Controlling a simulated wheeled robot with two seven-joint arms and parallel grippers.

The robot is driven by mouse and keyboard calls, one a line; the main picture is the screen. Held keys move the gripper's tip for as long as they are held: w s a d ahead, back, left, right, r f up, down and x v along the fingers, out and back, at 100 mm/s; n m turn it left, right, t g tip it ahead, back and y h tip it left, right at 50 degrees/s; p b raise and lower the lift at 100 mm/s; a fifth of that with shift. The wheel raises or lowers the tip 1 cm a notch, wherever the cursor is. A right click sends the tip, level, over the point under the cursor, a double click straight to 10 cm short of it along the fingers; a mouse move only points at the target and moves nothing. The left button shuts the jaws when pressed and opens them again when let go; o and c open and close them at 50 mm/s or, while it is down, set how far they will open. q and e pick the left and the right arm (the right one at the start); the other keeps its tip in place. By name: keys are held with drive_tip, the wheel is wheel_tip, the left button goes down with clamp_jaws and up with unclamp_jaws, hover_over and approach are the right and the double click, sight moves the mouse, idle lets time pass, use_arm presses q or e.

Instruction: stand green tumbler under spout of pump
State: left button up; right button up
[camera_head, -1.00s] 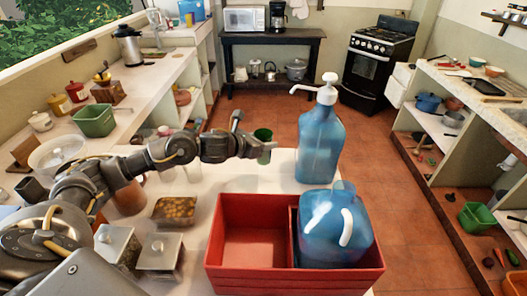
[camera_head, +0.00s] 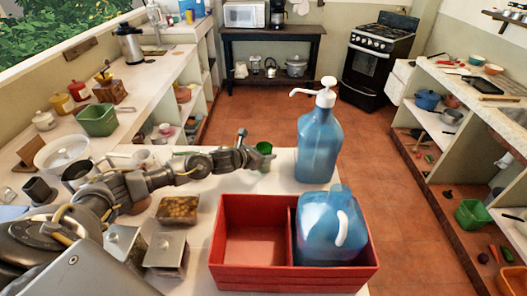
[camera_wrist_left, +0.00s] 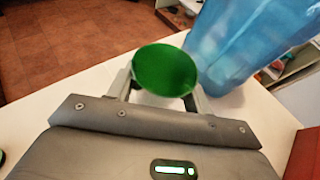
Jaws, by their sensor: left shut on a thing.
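The green tumbler (camera_head: 264,147) is held upright at the end of my left arm, left of the blue pump bottle (camera_head: 319,150). In the left wrist view the tumbler (camera_wrist_left: 165,70) shows its round green top between the fingers of my left gripper (camera_wrist_left: 163,90), which is shut on it. The bottle (camera_wrist_left: 245,40) stands just right of it there. The white pump (camera_head: 326,92) has its spout (camera_head: 303,92) pointing left, above the tumbler and somewhat to its right. I cannot tell whether the tumbler's base touches the table. My right gripper is out of view.
A red crate (camera_head: 252,202) at the table's front holds a second blue bottle (camera_head: 328,225). Left of it are a metal canister (camera_head: 166,250) and a container of brown pieces (camera_head: 178,209). Bare white table (camera_head: 280,180) lies between the crate and the pump bottle.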

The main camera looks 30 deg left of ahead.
use_arm(q)
drive_tip(key=shift+f, duration=0.15)
drive_tip(key=o, duration=1.1)
drive_tip(key=shift+c, duration=0.2)
drive_tip(key=shift+r, duration=0.25)
drive_tip(key=shift+s+a, duration=0.1)
drive_tip(key=shift+s, duration=0.25)
drive_tip(key=b+v, duration=0.3)
drive_tip(key=v, duration=0.8)
